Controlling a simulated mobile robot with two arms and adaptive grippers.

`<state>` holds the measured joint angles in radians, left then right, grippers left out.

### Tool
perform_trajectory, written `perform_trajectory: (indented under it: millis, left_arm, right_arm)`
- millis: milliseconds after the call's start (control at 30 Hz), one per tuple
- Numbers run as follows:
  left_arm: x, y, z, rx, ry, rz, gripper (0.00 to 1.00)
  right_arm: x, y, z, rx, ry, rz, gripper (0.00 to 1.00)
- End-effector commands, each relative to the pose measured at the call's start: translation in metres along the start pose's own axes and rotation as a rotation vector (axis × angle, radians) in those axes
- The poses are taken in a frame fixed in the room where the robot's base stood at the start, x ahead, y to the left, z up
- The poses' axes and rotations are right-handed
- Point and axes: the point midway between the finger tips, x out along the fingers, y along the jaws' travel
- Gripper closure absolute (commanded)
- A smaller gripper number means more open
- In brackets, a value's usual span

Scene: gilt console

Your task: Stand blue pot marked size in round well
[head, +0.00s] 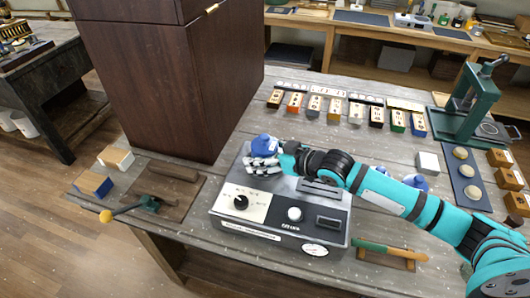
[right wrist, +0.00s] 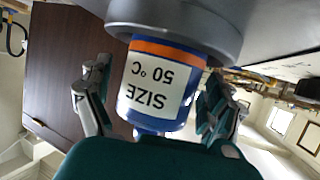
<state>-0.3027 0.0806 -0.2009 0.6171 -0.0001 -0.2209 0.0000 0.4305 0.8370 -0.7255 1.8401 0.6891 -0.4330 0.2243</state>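The blue pot marked SIZE 50 °C (right wrist: 160,88) has a white label and an orange band. It shows upside down in the right wrist view, its banded end at a round grey rim (right wrist: 180,28); how deep it sits is hidden. In the head view the blue pot (head: 264,143) stands upright at the back left of the grey heater unit (head: 225,222), which has a dial and a knob. My right gripper (head: 264,163) is around the pot, fingers apart on both sides, with visible gaps in the right wrist view (right wrist: 157,95). My left gripper is not in view.
More blue pots (head: 415,182) stand behind my right arm. A dark brown cabinet (head: 165,80) rises left of the heater. A green press (head: 470,105), a row of labelled blocks (head: 335,108) and a green-handled tool (head: 385,249) are on the bench. A yellow-knobbed tool (head: 130,208) lies left.

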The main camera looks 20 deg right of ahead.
Motion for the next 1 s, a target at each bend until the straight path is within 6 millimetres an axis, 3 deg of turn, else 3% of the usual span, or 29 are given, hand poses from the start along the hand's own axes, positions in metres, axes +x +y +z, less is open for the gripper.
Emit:
perform_trajectory:
  millis: [367, 800, 1000]
  left_arm:
    - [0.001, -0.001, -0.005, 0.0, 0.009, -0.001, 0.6]
    - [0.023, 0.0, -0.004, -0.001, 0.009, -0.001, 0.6]
    - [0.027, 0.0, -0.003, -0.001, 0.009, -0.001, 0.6]
  right_arm:
    - [-0.007, 0.001, -0.001, -0.001, -0.002, 0.002, 0.08]
    - [-0.095, 0.0, 0.001, -0.006, -0.006, 0.0, 0.08]
    - [-0.117, 0.001, -0.001, 0.0, -0.003, 0.002, 0.08]
